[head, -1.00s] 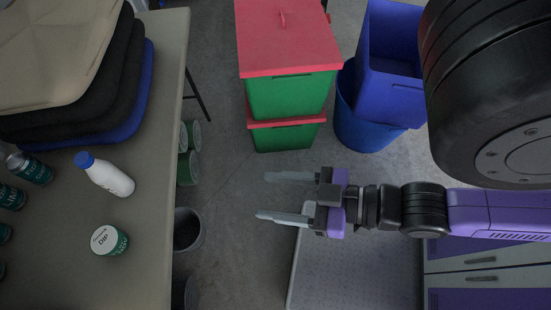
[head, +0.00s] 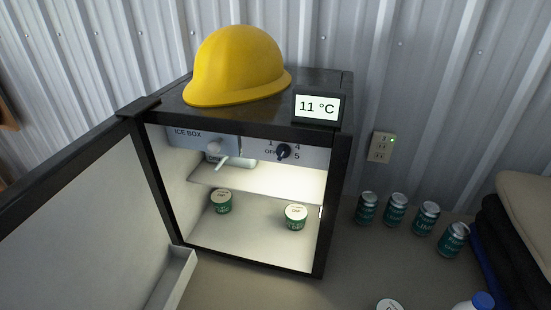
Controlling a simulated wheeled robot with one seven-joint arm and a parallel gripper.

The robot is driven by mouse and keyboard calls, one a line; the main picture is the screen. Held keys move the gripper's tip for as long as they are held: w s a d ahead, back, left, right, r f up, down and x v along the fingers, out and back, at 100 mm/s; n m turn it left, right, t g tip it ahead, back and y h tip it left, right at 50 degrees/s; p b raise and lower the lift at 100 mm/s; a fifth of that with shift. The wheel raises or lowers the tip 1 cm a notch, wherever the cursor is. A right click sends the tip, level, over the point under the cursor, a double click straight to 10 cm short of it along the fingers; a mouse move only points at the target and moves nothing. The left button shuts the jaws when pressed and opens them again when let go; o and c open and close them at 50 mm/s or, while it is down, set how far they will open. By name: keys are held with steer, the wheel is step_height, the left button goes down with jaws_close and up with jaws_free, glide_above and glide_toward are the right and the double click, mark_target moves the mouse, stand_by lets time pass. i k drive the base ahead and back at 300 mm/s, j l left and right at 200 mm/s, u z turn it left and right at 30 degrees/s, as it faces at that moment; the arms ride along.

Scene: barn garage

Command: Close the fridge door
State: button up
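The small black fridge (head: 330,200) stands on the worktop against the metal wall in the head view. Its door (head: 75,225) is wide open, swung out to the left on the left-side hinge, with its white inner face and a door shelf showing. The door's outer end runs out of the picture at the left. My gripper is not in this view.
A yellow hard hat (head: 236,66) and a temperature display (head: 317,107) sit on the fridge. Several green cans (head: 396,209) stand to its right. A tub lid (head: 389,304) and a blue-capped bottle (head: 480,302) show at the bottom edge. Dark folded items (head: 505,240) lie at the right.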

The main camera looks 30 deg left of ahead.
mark_target(91, 226)
steer(key=k+u, duration=0.4)
steer(key=k+j+u, duration=0.15)
steer(key=u, duration=0.2)
steer(key=k, duration=0.1)
